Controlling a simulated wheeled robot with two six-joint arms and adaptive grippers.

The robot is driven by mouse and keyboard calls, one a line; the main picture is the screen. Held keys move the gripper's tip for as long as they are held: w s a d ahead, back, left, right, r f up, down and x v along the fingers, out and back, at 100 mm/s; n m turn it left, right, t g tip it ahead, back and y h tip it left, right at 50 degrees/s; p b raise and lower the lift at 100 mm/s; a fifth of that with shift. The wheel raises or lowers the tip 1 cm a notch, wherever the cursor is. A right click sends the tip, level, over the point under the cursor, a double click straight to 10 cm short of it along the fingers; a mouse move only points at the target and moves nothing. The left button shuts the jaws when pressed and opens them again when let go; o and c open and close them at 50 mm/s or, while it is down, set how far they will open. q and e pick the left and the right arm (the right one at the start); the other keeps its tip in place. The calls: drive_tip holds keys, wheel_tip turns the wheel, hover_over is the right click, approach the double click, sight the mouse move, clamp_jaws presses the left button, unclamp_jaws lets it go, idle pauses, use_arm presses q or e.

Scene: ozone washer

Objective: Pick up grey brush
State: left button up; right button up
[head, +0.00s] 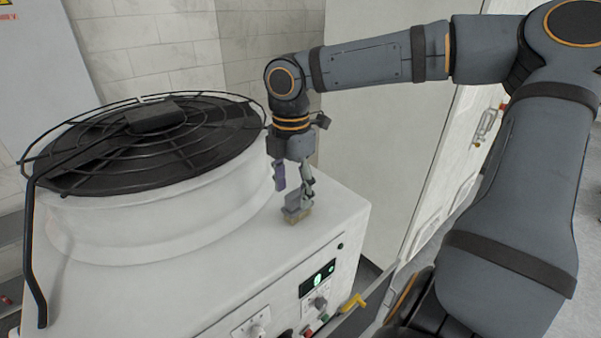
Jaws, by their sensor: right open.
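The grey brush (296,207) stands on the white top of the washer, to the right of the round drum, with a tan lower edge. My right gripper (292,188) points down at it from above. Its jaws are open, one finger left of and above the brush and the other close to the brush's upper part. I cannot tell whether that finger touches it. My left gripper is not in view.
The washer (335,213) carries a raised white drum with a black wire guard (150,140) left of the gripper. A control panel (318,278) with knobs and a yellow handle (353,303) is at the front. A white wall panel stands behind.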

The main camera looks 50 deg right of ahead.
sight(299, 191)
drive_tip(key=f, duration=0.2)
drive_tip(key=shift+s+d+f, duration=0.25)
drive_tip(key=shift+d+f, duration=0.05)
drive_tip(key=shift+d, duration=0.05)
drive_tip(key=shift+s+d+f, duration=0.15)
drive_tip(key=shift+s+d, duration=0.15)
drive_tip(key=shift+d, duration=0.05)
drive_tip(key=shift+a, duration=0.1)
drive_tip(key=shift+w+a, duration=0.15)
drive_tip(key=shift+a, duration=0.05)
drive_tip(key=shift+c, duration=1.3)
drive_tip(key=shift+w+a, duration=0.15)
drive_tip(key=shift+a, duration=0.05)
drive_tip(key=c, duration=0.5)
drive_tip(key=shift+c, duration=1.1)
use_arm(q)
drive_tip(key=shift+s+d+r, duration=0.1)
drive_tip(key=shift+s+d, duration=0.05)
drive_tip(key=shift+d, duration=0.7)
use_arm(e)
drive_tip(key=shift+d, duration=0.25)
drive_tip(key=shift+c, duration=1.4)
